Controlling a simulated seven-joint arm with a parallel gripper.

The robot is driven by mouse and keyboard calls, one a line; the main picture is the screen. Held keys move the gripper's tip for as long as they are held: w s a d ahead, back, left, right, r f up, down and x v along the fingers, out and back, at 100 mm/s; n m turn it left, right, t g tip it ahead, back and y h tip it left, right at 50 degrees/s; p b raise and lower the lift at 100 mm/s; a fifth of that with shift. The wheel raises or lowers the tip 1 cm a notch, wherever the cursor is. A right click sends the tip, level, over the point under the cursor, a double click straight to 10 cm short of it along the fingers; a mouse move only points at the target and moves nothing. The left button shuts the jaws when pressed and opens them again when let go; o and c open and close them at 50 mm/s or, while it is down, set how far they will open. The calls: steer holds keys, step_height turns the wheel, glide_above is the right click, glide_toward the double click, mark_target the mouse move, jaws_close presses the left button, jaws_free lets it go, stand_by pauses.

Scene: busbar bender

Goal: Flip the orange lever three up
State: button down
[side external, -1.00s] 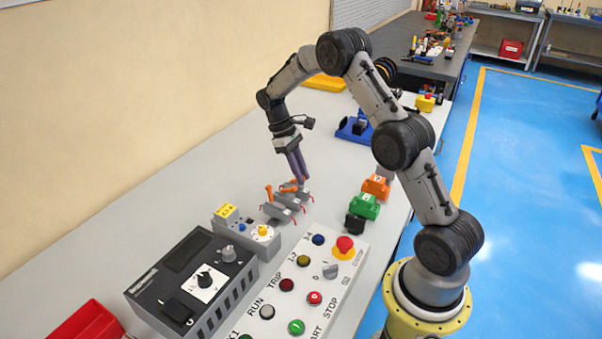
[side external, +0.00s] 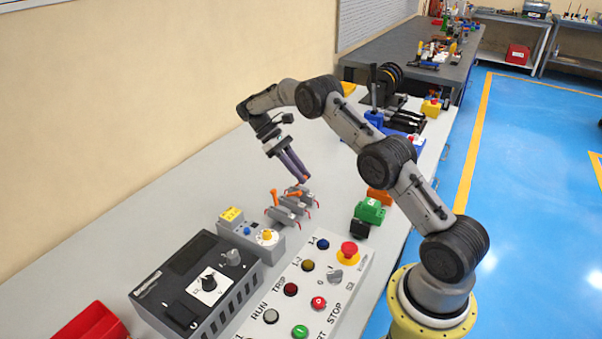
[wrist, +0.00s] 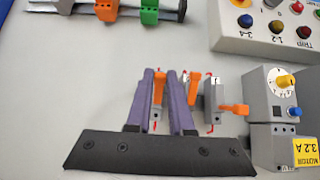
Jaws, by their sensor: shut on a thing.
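A row of small grey lever switches (side external: 283,214) with orange levers stands on the grey bench. In the wrist view, the near switch's orange lever (wrist: 235,108) points right, toward the grey dial unit. My gripper (side external: 303,179) is tilted low over the far end of the row. In the wrist view its purple fingers (wrist: 160,72) are shut on the far orange lever (wrist: 159,88), which shows between them. The middle switch is partly hidden behind the right finger. The number on the gripped switch is hidden.
The dial unit (side external: 250,236) and dark meter box (side external: 195,285) stand near the row. The button panel (side external: 315,291) is to its right. Green (side external: 370,211) and orange (side external: 379,197) blocks stand farther right. The bench left of the row is clear.

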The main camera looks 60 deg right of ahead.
steer(key=c, duration=0.8)
jaws_free()
step_height(320, 180, up, 3)
steer(key=shift+r, duration=0.1)
steer(key=s+a+r, duration=0.6)
steer(key=s+r, duration=0.3)
steer(key=s, duration=0.3)
steer(key=shift+s+r, duration=0.35)
steer(key=shift+r, duration=0.05)
